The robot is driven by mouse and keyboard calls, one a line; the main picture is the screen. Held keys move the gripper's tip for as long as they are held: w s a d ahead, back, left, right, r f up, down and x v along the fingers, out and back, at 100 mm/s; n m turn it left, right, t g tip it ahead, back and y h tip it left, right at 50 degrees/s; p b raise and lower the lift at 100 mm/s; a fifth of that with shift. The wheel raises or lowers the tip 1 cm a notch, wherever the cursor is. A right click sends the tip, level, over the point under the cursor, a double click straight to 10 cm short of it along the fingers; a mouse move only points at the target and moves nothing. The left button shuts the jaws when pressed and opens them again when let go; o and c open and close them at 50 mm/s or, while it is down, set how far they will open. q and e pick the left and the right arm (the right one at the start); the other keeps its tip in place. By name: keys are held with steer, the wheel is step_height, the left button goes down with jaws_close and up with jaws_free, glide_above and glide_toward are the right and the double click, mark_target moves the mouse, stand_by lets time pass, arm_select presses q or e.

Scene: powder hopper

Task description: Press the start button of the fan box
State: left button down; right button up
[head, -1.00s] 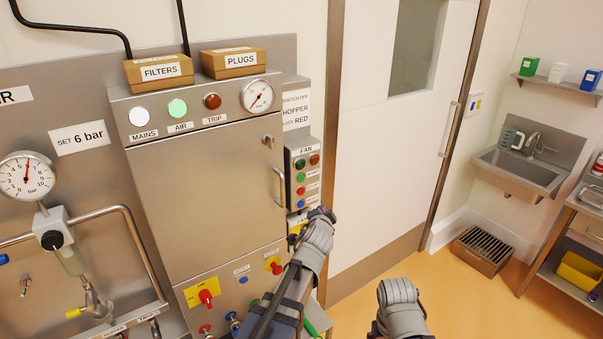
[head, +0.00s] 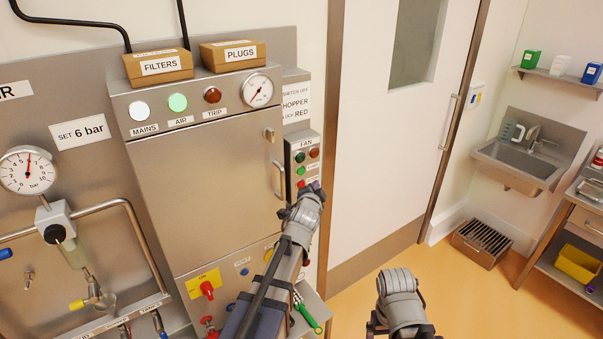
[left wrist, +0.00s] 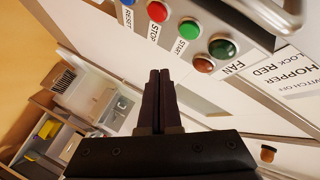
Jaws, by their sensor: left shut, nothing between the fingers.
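The fan box (head: 304,146) is a narrow grey panel on the wall, right of the steel cabinet door. Its green start button (head: 301,171) sits below two lamps. In the left wrist view the start button (left wrist: 190,28) is green, labelled START, between the red stop button (left wrist: 157,12) and the green lamp (left wrist: 222,47). My left gripper (head: 315,187) is in front of the fan box's lower part, hiding its lower buttons. Its dark fingers are closed together and empty in the left wrist view (left wrist: 160,72), apart from the start button in the picture. My right gripper's fingers do not show.
The cabinet's door handle (head: 280,180) juts out just left of the fan box. A red knob on a yellow plate (head: 207,289) and other controls lie below. The white door (head: 385,130) is to the right. My right arm is over clear orange floor.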

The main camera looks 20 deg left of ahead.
arm_select(q)
steer(key=shift+w+a, duration=0.8)
steer(key=shift+a, duration=0.25)
steer(key=shift+w+a, duration=0.8)
steer(key=shift+a, duration=0.25)
stand_by(0.6)
steer(key=shift+w+a, duration=0.3)
steer(key=shift+w+a, duration=0.2)
steer(key=shift+a, duration=0.15)
stand_by(0.7)
steer(key=shift+d, duration=0.1)
steer(key=shift+s+d, duration=0.5)
steer(key=shift+d, duration=0.05)
stand_by(0.4)
steer(key=s+d, duration=0.1)
steer(key=d, duration=0.1)
steer(key=s+d, duration=0.2)
stand_by(0.3)
